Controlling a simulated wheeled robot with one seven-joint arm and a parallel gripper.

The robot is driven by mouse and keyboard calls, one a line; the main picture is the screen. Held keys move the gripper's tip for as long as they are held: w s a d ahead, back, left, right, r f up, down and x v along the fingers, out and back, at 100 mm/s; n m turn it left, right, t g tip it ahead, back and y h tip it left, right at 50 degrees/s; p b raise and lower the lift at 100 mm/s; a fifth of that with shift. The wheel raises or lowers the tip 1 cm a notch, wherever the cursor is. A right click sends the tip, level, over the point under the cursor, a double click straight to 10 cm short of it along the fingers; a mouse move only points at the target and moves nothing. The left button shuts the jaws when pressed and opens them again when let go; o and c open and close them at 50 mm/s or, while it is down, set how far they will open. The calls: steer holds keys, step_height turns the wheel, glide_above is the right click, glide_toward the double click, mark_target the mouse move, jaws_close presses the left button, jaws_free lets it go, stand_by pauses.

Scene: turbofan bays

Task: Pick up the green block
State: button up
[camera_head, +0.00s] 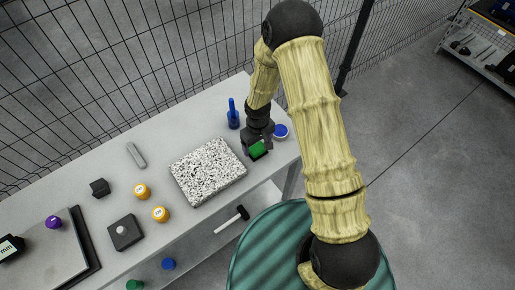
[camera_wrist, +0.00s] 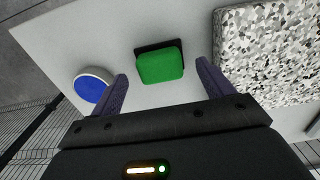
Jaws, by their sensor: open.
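The green block (camera_wrist: 160,66) lies on the grey table (camera_head: 84,168), with a dark piece along its far edge in the wrist view. In the head view the green block (camera_head: 258,149) shows near the table's right end, partly hidden by my gripper (camera_head: 257,146). In the wrist view my gripper (camera_wrist: 161,84) is open, with one purple finger on each side of the block. Clear gaps show between the block and both fingers, and nothing is held.
A speckled slab (camera_head: 207,171) lies left of the block. A blue-topped white round piece (camera_head: 281,131) stands close on the right, and a blue bottle (camera_head: 233,115) behind. A wire fence (camera_head: 110,70) runs along the table's back. A hammer (camera_head: 233,219) lies below the tabletop.

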mark_target(257, 147)
steer(key=shift+w+f+p, duration=0.1)
steer(key=shift+f+p, duration=0.5)
steer(key=shift+f, duration=1)
steer(key=c, duration=1.2)
steer(key=shift+o, duration=0.2)
step_height(257, 147, up, 10)
steer(key=b, duration=0.3)
steer(key=o, duration=0.5)
steer(key=c, duration=0.3)
